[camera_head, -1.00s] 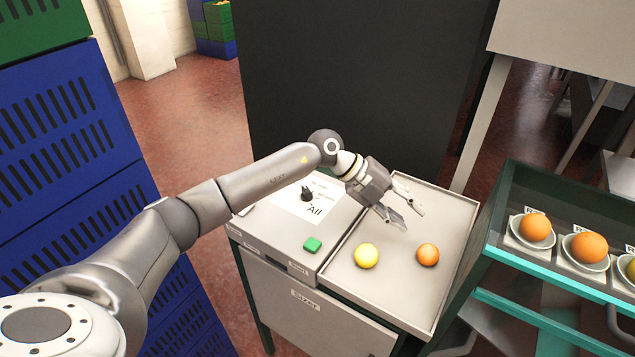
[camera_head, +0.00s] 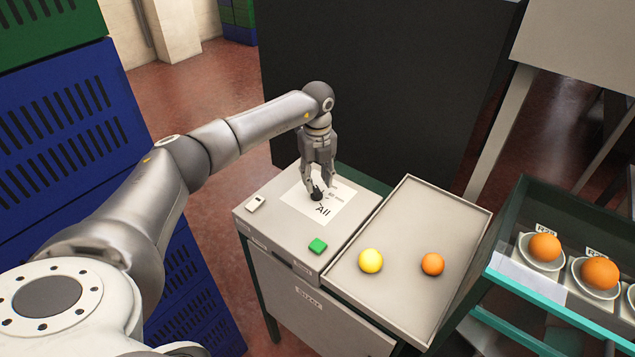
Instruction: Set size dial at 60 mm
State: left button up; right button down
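The black size dial (camera_head: 317,194) sits on a white label sheet (camera_head: 338,213) on top of the grey sizer box. The word "All" shows on the label in front of the dial, and smaller print to its right is partly too small to read. My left gripper (camera_head: 319,192) points down right at the dial, its fingers apart on either side of it or just above. I cannot tell whether they touch it. The gripper hides part of the label behind the dial. My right gripper is not in view.
A green button (camera_head: 318,246) and a small white switch (camera_head: 256,203) are on the box. A yellow fruit (camera_head: 371,261) and an orange (camera_head: 432,264) lie in the grey tray (camera_head: 408,310). A teal-edged rack (camera_head: 560,309) with oranges in dishes stands right. Blue crates (camera_head: 60,150) stand left.

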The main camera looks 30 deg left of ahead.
aim_at(317, 190)
pick_arm(q)
jog(key=shift+f+p, duration=0.35)
jog(key=shift+f, duration=1.5)
grip_shut()
